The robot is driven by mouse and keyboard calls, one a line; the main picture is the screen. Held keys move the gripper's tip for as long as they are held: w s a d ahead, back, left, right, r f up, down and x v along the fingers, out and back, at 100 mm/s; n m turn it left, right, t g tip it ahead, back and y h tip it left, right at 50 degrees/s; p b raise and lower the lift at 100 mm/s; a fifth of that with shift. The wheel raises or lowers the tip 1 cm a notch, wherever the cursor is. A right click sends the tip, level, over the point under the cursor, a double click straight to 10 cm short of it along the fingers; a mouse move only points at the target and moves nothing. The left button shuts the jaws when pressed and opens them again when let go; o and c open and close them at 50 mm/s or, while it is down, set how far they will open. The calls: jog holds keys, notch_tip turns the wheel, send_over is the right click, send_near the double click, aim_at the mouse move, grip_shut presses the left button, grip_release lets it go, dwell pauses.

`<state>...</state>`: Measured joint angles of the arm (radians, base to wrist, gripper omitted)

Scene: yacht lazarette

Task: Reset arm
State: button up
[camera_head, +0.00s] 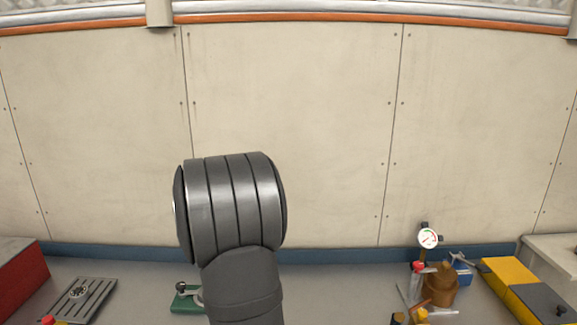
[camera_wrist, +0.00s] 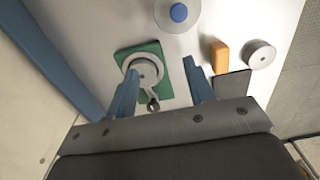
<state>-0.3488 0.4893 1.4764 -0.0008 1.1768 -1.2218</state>
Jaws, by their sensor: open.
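My gripper (camera_wrist: 160,92) shows in the wrist view as two blue fingers, spread apart with nothing held between them. Beyond the fingers lies a green plate (camera_wrist: 163,92) with a round metal fitting and a small lever ending in a dark knob. In the head view my dark grey arm stands in the middle, and the gripper itself does not show. The green plate (camera_head: 183,302) is partly hidden behind my arm there.
A gauge (camera_head: 428,238) stands right, beside a brown fitting (camera_head: 441,287). A yellow block (camera_head: 510,270) lies further right. A slotted grey plate (camera_head: 90,295) and a red box (camera_head: 20,274) are left. The wrist view shows an orange block (camera_wrist: 220,56) and a metal cylinder (camera_wrist: 260,54).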

jog(key=w+a+f, duration=0.2)
jog(key=w, duration=0.3)
jog(key=shift+a+f, duration=0.15)
jog(key=shift+a, duration=0.2)
dwell(1.2)
